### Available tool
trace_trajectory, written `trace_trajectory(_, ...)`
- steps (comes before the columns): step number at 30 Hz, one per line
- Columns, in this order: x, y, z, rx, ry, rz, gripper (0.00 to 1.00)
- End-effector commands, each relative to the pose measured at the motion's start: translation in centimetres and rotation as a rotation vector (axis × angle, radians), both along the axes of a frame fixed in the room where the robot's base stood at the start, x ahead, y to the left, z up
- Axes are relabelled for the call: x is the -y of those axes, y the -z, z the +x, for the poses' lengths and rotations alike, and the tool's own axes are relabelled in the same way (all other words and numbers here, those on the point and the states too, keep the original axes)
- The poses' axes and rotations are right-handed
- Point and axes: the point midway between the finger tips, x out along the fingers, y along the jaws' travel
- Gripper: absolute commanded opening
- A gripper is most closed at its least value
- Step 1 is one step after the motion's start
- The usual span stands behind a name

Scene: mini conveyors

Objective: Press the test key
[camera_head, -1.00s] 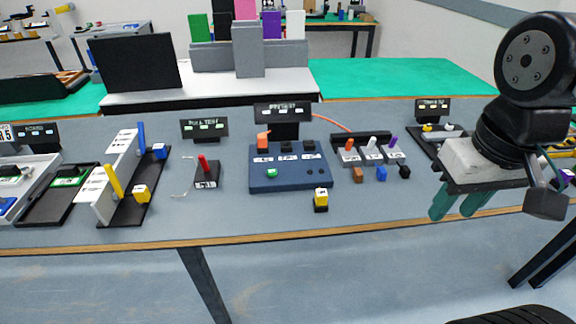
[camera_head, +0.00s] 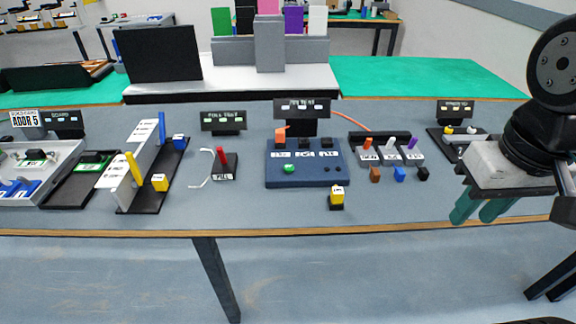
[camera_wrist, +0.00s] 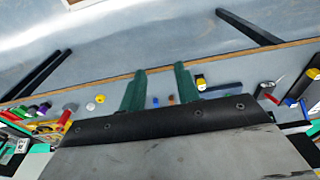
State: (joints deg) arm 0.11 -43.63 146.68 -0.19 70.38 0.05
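A dark blue panel (camera_head: 350,178) stands mid-table in the head view. It carries black keys (camera_head: 313,154) with white labels too small to read surely, an orange piece (camera_head: 280,137) at its left and a round green button (camera_head: 289,169). I cannot tell which part is the test key. My gripper (camera_head: 483,212) is at the right, over the table's front edge, well apart from the panel. Its two green fingers point down, spread and empty. The wrist view also shows my gripper (camera_wrist: 160,90) with a clear gap between the fingers.
A yellow-and-black block (camera_head: 336,198) stands in front of the panel. A red lever (camera_head: 223,158) is left of it. Right are coloured levers (camera_head: 390,146) and small cubes (camera_head: 399,174). A black sign (camera_head: 302,108) rises behind the panel. The front strip of table is mostly clear.

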Motion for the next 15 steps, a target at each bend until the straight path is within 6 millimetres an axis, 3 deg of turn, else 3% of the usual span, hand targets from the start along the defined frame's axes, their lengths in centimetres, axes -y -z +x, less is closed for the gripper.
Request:
trace_trajectory(1, 0.00, 0.00, 0.00, 0.000, 0.000, 0.000, 0.17)
trace_trajectory(3, 0.00, 0.00, 0.00, 0.000, 0.000, 0.000, 0.00)
trace_trajectory(15, 0.00, 0.00, 0.00, 0.000, 0.000, 0.000, 0.00)
